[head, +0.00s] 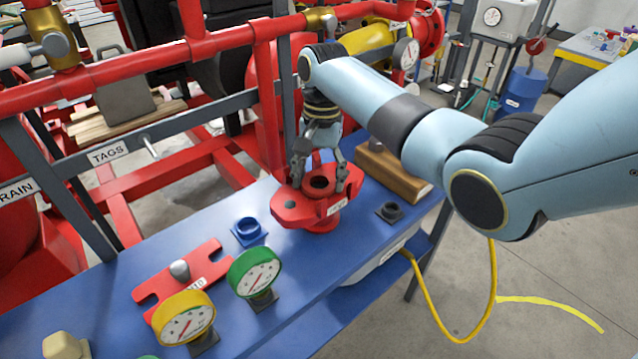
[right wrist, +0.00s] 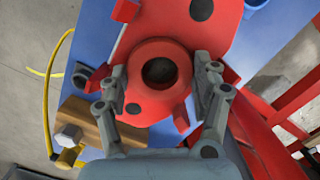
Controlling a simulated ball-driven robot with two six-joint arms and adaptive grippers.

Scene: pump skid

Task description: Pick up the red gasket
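A red ring with a dark hole, seemingly the red gasket (right wrist: 132,90), sits on top of a red flanged part (head: 290,212) on the blue bench; the ring also shows in the head view (head: 320,184). My right gripper (right wrist: 160,80) points down over it, its fingers spread on either side of the ring. It also shows in the head view (head: 318,172). I see no clear grip; whether a finger touches the ring is hard to tell. My left gripper is not in view.
On the blue bench (head: 100,310) stand a yellow gauge (head: 183,317), a green gauge (head: 254,272), a red slotted plate (head: 205,265), a blue fitting (head: 249,231) and a dark fitting (head: 390,211). A wooden block (head: 392,175) lies behind right. Red pipework (head: 120,85) runs close behind.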

